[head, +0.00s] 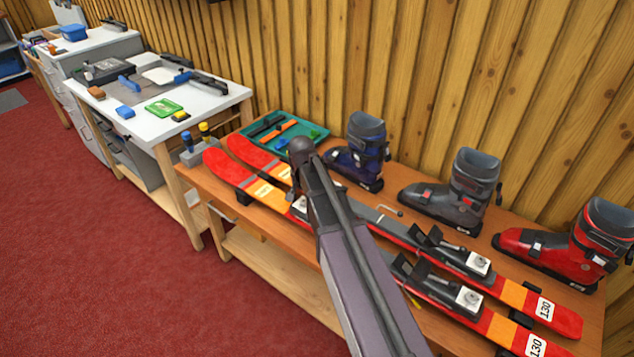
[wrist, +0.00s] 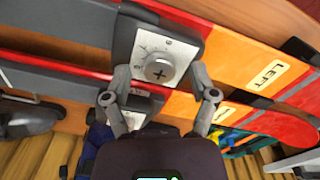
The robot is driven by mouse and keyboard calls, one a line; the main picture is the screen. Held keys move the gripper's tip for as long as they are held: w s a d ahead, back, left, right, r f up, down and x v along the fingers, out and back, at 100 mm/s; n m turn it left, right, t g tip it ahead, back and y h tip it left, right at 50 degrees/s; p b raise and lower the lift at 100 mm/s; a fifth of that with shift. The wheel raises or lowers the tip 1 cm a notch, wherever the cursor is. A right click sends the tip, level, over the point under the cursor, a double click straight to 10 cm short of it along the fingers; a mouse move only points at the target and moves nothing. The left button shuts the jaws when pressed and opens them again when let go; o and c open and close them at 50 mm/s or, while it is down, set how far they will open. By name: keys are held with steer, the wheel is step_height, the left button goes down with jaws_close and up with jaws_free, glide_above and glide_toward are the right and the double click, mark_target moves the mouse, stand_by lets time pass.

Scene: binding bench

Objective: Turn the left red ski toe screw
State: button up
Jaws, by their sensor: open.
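Two red skis with orange bands lie side by side on a wooden bench. The nearer ski (head: 225,168) shows its LEFT label in the wrist view (wrist: 264,76). Its toe piece has a pale dial plate (wrist: 150,45) with a slotted round screw (wrist: 159,70). In the head view this toe piece (head: 299,207) is partly behind my arm. In the wrist view my gripper (wrist: 161,97) is open, with its fingers spread to both sides below the screw and nothing between them. The other ski's toe piece (wrist: 140,108) is partly hidden by my gripper.
Blue (head: 361,150), grey (head: 455,190) and red (head: 570,245) boots stand behind the skis. A green tray (head: 318,146) with tools is at the bench's back left. Heel bindings (head: 478,262) rise to the right. A small hex key (head: 391,210) lies near the grey boot.

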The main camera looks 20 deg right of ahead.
mark_target(304, 200)
steer(key=m, duration=1)
steer(key=shift+r+p, duration=0.4)
step_height(304, 200, up, 13)
steer(key=p, duration=1.3)
steer(key=s+r+n+p, duration=0.3)
steer(key=s+n, duration=0.5)
steer(key=s+r+n+p, duration=0.3)
steer(key=s+n, duration=0.5)
steer(key=shift+r+p, duration=0.3)
steer(key=shift+r, duration=0.05)
steer(key=shift+a, duration=0.1)
stand_by(0.5)
